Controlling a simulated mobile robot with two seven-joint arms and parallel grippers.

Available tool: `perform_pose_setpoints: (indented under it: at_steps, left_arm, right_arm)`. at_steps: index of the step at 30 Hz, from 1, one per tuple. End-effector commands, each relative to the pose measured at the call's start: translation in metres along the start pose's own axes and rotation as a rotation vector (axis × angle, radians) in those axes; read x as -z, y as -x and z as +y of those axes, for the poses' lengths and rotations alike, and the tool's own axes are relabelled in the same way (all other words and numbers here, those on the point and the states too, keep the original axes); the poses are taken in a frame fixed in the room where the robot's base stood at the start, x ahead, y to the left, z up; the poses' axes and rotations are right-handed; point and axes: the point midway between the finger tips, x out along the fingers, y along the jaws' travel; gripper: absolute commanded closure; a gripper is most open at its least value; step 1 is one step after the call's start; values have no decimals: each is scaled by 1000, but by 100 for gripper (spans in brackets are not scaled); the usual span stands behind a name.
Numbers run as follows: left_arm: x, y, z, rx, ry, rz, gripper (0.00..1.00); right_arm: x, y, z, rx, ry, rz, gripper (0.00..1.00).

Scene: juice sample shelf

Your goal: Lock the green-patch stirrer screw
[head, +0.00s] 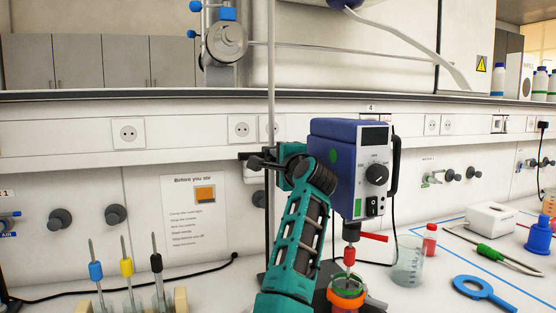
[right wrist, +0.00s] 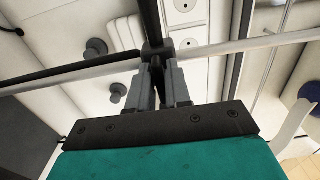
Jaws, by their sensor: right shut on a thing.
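My right gripper (head: 272,163) is at the rod, left of the stirrer, shut on the dark screw handle (head: 255,162). In the right wrist view, the grey fingers (right wrist: 157,75) close around a dark part (right wrist: 151,25) of it, and the pale rod (right wrist: 240,44) crosses just beyond. The fingers partly hide the screw, so its lock state cannot be told. My left gripper is not in view.
Screwdriver-like stirrers (head: 127,266) stand at left.

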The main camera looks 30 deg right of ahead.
Motion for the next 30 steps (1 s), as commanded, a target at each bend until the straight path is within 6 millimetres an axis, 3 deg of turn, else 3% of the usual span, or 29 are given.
perform_pose_setpoints:
  at_steps: [6,7,15,23,30]
  left_arm:
    - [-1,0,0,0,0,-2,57]
    - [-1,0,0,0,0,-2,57]
    - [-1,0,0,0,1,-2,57]
    - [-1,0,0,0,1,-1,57]
    - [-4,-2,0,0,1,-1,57]
  right_arm:
    - [0,0,1,-2,-2,-1,100]
    - [0,0,1,-2,-2,-1,80]
    - [0,0,0,-1,0,0,56]
    - [0,2,0,0,0,0,56]
    - [0,25,1,2,0,1,56]
